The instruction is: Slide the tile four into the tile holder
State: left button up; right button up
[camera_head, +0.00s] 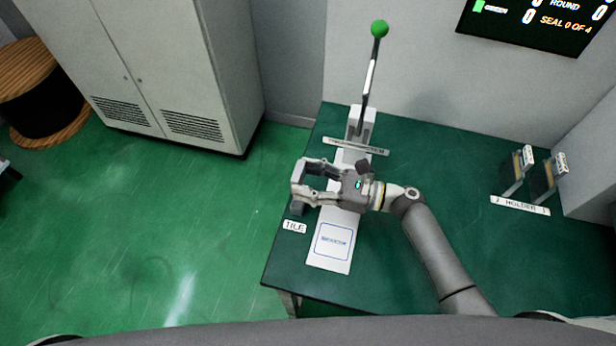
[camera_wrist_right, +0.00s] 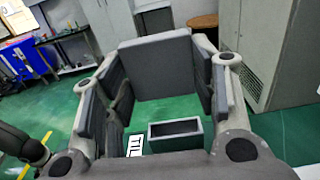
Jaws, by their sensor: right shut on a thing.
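My right gripper (camera_head: 303,183) is over the left edge of the green table. In the wrist view the right gripper (camera_wrist_right: 158,78) is shut on a grey square tile (camera_wrist_right: 155,68), held upright between the fingertips. No number shows on the side facing that camera, so I cannot tell that it is tile four. The tile is above and apart from a small open-topped dark box (camera_wrist_right: 175,135) beside the TILE label (camera_head: 294,226). The tile holder (camera_head: 512,172) stands at the right of the table, behind a HOLDER label (camera_head: 521,205). My left gripper is out of view.
A lever with a green knob (camera_head: 379,29) rises from a white base at the back of the table. A white card (camera_head: 333,242) lies near the front edge. The green table top (camera_head: 440,175) is clear between the lever and the holder. A cabinet (camera_head: 165,70) stands at the left.

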jog(key=shift+f+b, duration=1.8)
jog(key=shift+f, duration=0.55)
jog(key=shift+f+b, duration=0.75)
jog(key=shift+f, duration=0.35)
jog(key=o, duration=1.2)
jog(key=shift+f, duration=0.25)
jog(key=shift+s, duration=0.2)
